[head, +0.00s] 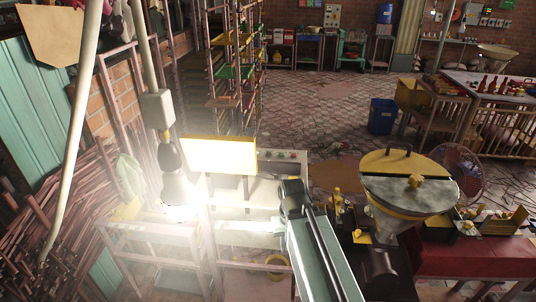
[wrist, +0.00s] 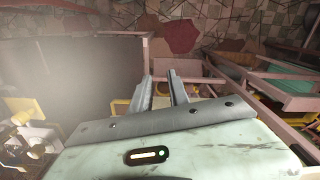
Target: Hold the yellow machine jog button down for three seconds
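A panel with a yellow frame and a bright face (head: 218,155) stands left of centre in the head view. Beside it, a pale strip (head: 275,156) carries several small round buttons. Their labels and which one is the jog button are too small to tell. A round hopper machine with a yellow and grey lid (head: 408,182) stands at the right. My gripper (head: 291,184) is in front of and below the button strip. In the wrist view its two grey fingers (wrist: 161,78) are apart with nothing held between them. Whether it touches anything cannot be told.
A bright hanging lamp (head: 178,190) glares left of my arm. Bundles of sticks (head: 60,215) lean at the left. A red bench (head: 480,255) is at the right. Tiled floor (head: 310,100) is open beyond, with a blue bin (head: 382,116) on it.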

